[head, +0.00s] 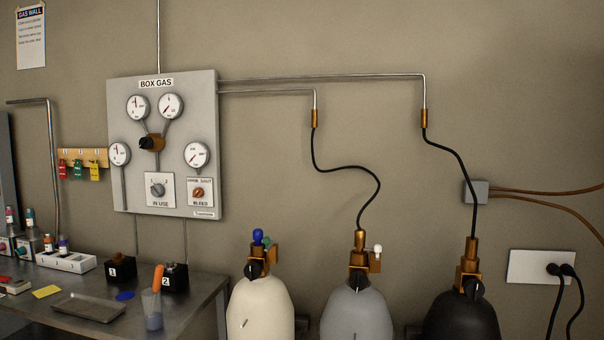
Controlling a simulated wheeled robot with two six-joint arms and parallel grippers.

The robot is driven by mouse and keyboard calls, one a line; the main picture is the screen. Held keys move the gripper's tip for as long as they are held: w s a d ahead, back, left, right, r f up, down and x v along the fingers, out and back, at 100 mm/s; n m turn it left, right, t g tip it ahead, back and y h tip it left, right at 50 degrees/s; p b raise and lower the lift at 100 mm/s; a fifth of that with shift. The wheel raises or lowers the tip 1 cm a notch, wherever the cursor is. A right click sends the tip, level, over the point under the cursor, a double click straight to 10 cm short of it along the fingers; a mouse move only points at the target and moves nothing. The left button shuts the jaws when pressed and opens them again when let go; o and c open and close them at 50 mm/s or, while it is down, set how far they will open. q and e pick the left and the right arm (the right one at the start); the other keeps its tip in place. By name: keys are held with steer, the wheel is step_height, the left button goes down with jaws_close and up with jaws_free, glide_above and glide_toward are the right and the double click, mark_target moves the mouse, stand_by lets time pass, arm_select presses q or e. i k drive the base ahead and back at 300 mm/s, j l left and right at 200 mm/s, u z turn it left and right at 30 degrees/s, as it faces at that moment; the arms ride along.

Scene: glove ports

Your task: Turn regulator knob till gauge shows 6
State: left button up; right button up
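The grey BOX GAS panel (205,120) hangs on the wall at the left. A brass regulator with a black knob (147,143) sits at its upper middle. Two round gauges, the upper left gauge (137,107) and the upper right gauge (171,106), stand above the knob. A left lower gauge (120,154) and a right lower gauge (196,155) flank it. Each gauge has a red needle, but the numbers are too small to read. Neither of my grippers shows in the head view.
The IN USE selector (157,189) and BLEED knob (198,192) are low on the panel. A metal bench (205,290) below holds a tray (88,307), a beaker (152,310) and black boxes. Cream (260,310), grey (357,312) and black (460,318) cylinders stand to the right.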

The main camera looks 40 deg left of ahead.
mark_target(146, 142)
steer(key=u, duration=2.3)
steer(key=i+z, duration=0.2)
steer(key=i, duration=0.25)
steer(key=i+j+z, duration=0.15)
steer(key=i, duration=0.35)
